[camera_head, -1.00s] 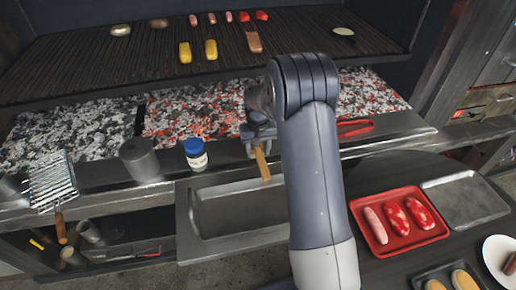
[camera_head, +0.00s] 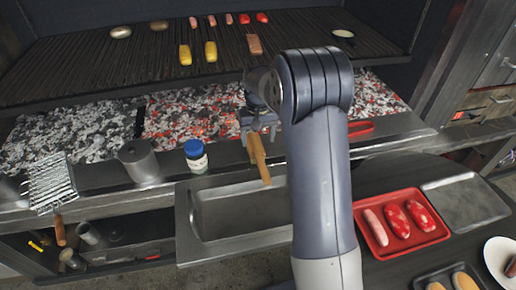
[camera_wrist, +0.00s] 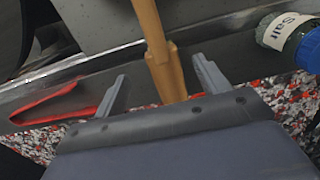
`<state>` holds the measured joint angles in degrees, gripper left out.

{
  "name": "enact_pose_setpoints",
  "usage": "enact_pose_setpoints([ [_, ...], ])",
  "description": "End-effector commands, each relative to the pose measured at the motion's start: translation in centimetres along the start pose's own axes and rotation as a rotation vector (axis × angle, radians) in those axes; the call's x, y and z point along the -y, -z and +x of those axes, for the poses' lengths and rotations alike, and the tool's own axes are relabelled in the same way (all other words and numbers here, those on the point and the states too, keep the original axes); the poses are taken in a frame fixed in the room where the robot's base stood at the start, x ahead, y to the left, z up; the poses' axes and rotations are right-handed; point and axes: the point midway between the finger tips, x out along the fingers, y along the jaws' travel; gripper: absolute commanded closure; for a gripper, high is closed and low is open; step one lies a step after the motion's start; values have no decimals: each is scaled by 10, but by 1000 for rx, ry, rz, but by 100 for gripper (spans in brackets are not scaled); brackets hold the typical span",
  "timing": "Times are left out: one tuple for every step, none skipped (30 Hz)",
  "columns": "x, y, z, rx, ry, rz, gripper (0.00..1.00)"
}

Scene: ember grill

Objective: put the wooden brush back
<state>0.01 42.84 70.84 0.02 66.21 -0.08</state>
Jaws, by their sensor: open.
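The wooden brush (camera_head: 259,160) shows as a light-brown handle, slanting down over the back edge of the metal basin. It also shows in the wrist view (camera_wrist: 150,25), where it runs from the top edge down between my fingers. Its bristle end is hidden. My gripper (camera_head: 258,128) is open at the upper part of the handle. In the wrist view my gripper (camera_wrist: 160,72) has one finger on each side of the handle, with visible gaps on both sides.
A blue-capped salt jar (camera_head: 196,155) and a grey metal cup (camera_head: 139,160) stand on the ledge left of my gripper. Red tongs (camera_head: 360,127) lie to the right. Glowing coals (camera_head: 190,113) lie behind. The basin (camera_head: 240,212) is empty. A red sausage tray (camera_head: 375,245) sits front right.

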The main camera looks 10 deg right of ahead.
Motion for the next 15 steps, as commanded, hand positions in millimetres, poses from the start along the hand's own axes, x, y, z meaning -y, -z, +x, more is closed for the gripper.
enact_pose_setpoints([
  [0, 1, -11, -6, 0, 0, 29],
  [0, 1, -17, -6, 0, 0, 29],
  [0, 1, -25, -4, 0, 0, 29],
  [0, 1, -31, -5, 0, 0, 29],
  [0, 1, -36, -4, 0, 0, 29],
  [0, 1, -42, -3, 0, 0, 29],
  [0, 1, -45, -2, 0, 0, 29],
  [0, 1, -49, -3, 0, 0, 29],
  [0, 1, -53, -2, 0, 0, 29],
  [0, 0, -55, -1, 0, 0, 29],
  [0, 0, -57, -1, 0, 0, 29],
  [0, 0, -59, -1, 0, 0, 29],
  [0, 0, -60, -1, 0, 0, 29],
  [0, 0, -60, 0, 0, 0, 29],
  [0, 0, -61, 0, 0, 0, 29],
])
